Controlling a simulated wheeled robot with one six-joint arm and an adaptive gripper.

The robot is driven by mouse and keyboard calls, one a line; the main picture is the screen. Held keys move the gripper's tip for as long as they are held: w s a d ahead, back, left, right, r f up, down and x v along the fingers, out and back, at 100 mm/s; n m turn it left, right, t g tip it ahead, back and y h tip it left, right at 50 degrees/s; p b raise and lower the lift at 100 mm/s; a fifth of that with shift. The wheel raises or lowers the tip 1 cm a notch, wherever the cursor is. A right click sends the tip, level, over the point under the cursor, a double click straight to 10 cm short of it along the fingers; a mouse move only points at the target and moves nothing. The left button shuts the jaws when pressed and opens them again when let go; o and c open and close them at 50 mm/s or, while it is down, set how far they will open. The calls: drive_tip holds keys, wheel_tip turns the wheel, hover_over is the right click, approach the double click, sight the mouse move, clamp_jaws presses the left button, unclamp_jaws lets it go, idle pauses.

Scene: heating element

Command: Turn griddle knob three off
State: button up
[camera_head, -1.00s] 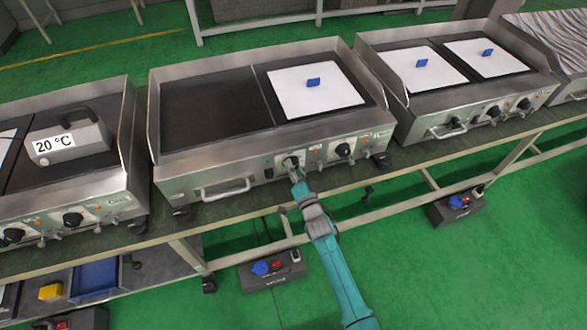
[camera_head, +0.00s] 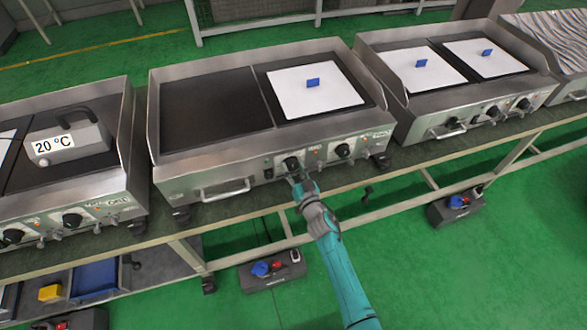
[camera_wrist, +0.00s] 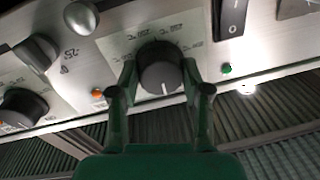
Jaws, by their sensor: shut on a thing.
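A dark round knob (camera_head: 291,163) sits on the front panel of the middle griddle (camera_head: 222,171). It also shows in the wrist view (camera_wrist: 160,68), with a white pointer line facing down in the picture, on a pale scale plate. My gripper (camera_head: 297,179) is at this knob from the front. In the wrist view, the two fingers of my gripper (camera_wrist: 159,76) are on either side of the knob, shut on it. A second knob (camera_head: 343,150) is to its right on the same panel. The scale marks are too blurred to read.
The wrist view shows a neighbouring knob (camera_wrist: 22,108), a rocker switch (camera_wrist: 230,20), an orange lamp (camera_wrist: 97,93) and a green lamp (camera_wrist: 226,69). A bar handle (camera_head: 224,190) juts out left of my gripper. Other griddles stand on both sides.

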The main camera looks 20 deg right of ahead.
drive_tip(key=shift+f+n, duration=0.1)
drive_tip(key=shift+n, duration=0.2)
drive_tip(key=o, duration=1.2)
drive_tip(key=shift+c, duration=0.2)
drive_tip(key=shift+s, duration=0.1)
drive_tip(key=s+d, duration=0.1)
drive_tip(key=s, duration=1)
drive_tip(key=shift+s, duration=0.4)
drive_tip(key=shift+f, duration=0.1)
